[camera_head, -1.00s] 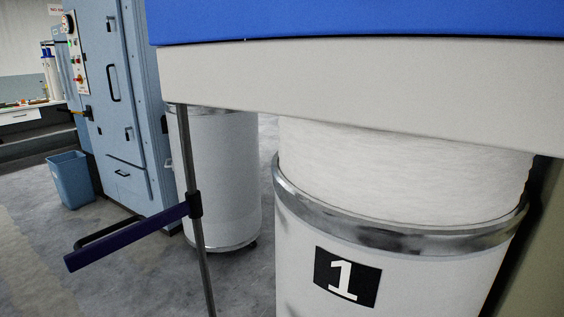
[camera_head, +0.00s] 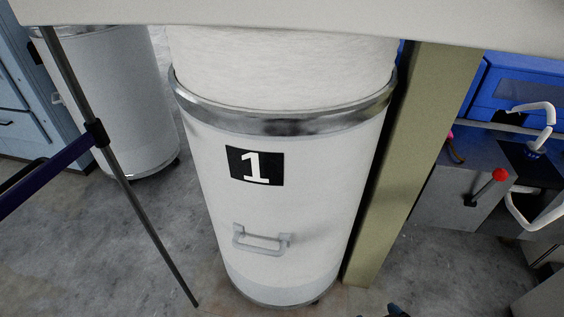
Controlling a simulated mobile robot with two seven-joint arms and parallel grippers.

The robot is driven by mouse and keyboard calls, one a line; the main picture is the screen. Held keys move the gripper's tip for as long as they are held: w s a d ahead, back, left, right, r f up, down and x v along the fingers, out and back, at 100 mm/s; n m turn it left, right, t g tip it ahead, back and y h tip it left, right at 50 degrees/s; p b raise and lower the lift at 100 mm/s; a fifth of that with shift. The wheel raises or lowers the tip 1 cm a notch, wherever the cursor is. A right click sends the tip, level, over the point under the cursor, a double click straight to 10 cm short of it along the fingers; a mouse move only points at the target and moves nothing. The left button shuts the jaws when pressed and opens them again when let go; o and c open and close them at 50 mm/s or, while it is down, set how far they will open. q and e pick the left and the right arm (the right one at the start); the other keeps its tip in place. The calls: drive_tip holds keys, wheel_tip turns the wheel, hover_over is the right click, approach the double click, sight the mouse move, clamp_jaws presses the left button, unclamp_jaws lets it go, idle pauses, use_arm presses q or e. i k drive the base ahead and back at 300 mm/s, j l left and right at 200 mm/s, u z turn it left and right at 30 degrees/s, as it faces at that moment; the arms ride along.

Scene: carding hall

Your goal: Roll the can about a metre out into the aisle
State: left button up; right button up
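The can (camera_head: 299,207) is a tall white cylinder with a metal rim and a black label marked 1. It stands upright in the middle of the head view, under a pale overhanging panel (camera_head: 300,14). White fibre (camera_head: 285,65) rises above its rim. A grey handle (camera_head: 262,242) sits low on its front. Its foot has a metal band and what looks like a dark caster. Neither of my grippers is clearly in view.
A second white can (camera_head: 110,95) stands behind left. A thin dark post with a blue bar (camera_head: 48,172) stands left of the can. A beige column (camera_head: 405,165) is close on its right. Blue machinery with a red knob (camera_head: 500,174) is farther right. Grey floor (camera_head: 110,255) is open at front left.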

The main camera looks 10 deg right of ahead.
sight(283, 128)
drive_tip(key=j+z, duration=0.15)
drive_tip(key=z, duration=0.25)
drive_tip(key=i+j+z, duration=0.1)
drive_tip(key=z, duration=0.35)
drive_tip(key=j+z, duration=0.25)
drive_tip(key=z, duration=0.15)
drive_tip(key=j+z, duration=0.25)
drive_tip(key=j, duration=0.15)
drive_tip(key=k+j+z, duration=0.25)
drive_tip(key=k+j, duration=0.1)
drive_tip(key=j, duration=0.3)
drive_tip(key=k+j+z, duration=0.1)
drive_tip(key=j, duration=0.3)
drive_tip(key=k+j, duration=0.1)
drive_tip(key=j, duration=0.3)
drive_tip(key=k+j+z, duration=0.1)
drive_tip(key=j, duration=0.3)
drive_tip(key=k+j, duration=0.15)
drive_tip(key=j, duration=0.25)
